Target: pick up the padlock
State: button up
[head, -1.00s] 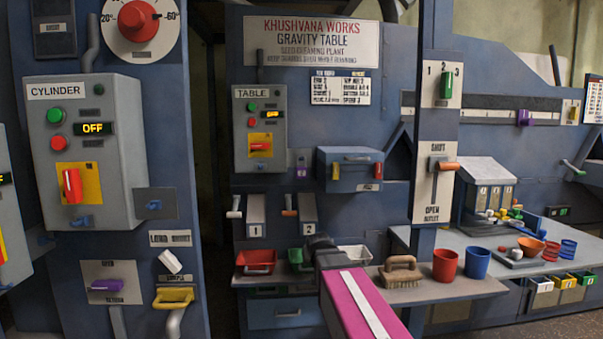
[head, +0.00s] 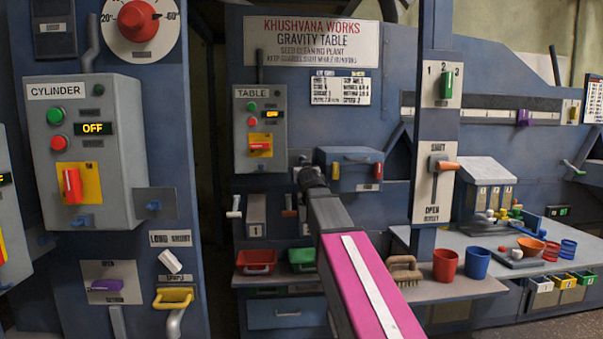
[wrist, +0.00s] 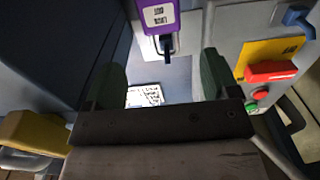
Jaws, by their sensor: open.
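The purple padlock (wrist: 157,18) with a white label shows at the top of the wrist view, which sees the place upside down. A dark shackle or hook joins it to a pale plate. My gripper (wrist: 160,68) is open, with its two dark green fingers apart and nothing between them. The padlock lies beyond the fingertips, roughly in line with the gap, and does not appear touched. In the head view my gripper (head: 310,176) is in front of the wall beside the table panel and hides the padlock.
The grey TABLE panel (head: 260,130) is left of my gripper, and its red handle (wrist: 271,71) shows close by in the wrist view. A blue box (head: 350,172) with yellow and red clasps is just to the right. Bins, a brush (head: 405,268) and cups stand on the shelf below.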

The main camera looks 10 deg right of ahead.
jog(key=w, duration=0.9)
jog(key=shift+c, duration=0.3)
jog(key=c, duration=1)
